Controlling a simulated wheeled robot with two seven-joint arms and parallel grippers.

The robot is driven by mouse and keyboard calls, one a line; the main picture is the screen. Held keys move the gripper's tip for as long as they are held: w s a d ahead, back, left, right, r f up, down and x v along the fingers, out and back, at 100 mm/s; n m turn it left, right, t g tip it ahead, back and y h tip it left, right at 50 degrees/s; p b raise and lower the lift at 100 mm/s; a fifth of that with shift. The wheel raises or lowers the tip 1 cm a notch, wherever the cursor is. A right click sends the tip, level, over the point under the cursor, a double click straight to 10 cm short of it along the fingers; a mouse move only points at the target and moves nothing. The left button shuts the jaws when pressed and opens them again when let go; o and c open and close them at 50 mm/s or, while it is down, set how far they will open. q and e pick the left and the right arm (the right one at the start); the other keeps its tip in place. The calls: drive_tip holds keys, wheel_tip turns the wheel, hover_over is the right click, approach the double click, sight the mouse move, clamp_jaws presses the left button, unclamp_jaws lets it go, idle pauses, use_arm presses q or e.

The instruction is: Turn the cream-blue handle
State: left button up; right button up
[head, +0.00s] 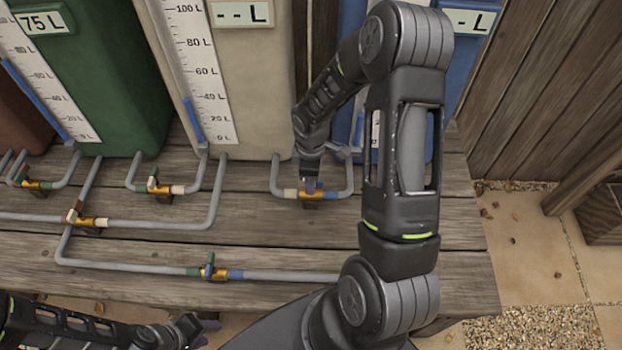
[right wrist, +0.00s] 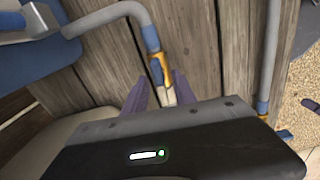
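The cream-blue valve (head: 318,190) sits on the grey pipe loop between the cream tank and the blue tank. It has a brass body, a cream band at left and a blue band at right. My right gripper (head: 311,185) points down at this valve from above and hides its handle. In the right wrist view, the purple fingers stand apart with the valve (right wrist: 160,72) visible between and beyond them; I cannot tell whether they touch the handle. My left gripper (head: 205,326) is low at the bottom left, away from the valves; its finger gap is unclear.
The cream tank (head: 258,90), green tank (head: 105,85) and blue tank (head: 462,55) stand behind the pipes. Other valves sit at the green-cream loop (head: 160,188), the left pipe (head: 90,222) and the front pipe (head: 212,272). Wooden planks (head: 345,235) around the front pipe are bare.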

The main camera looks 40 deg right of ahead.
drive_tip(key=shift+o, duration=0.2)
drive_tip(key=shift+r, duration=0.1)
wheel_tip(320, 180, up, 8)
drive_tip(key=shift+f, duration=0.2)
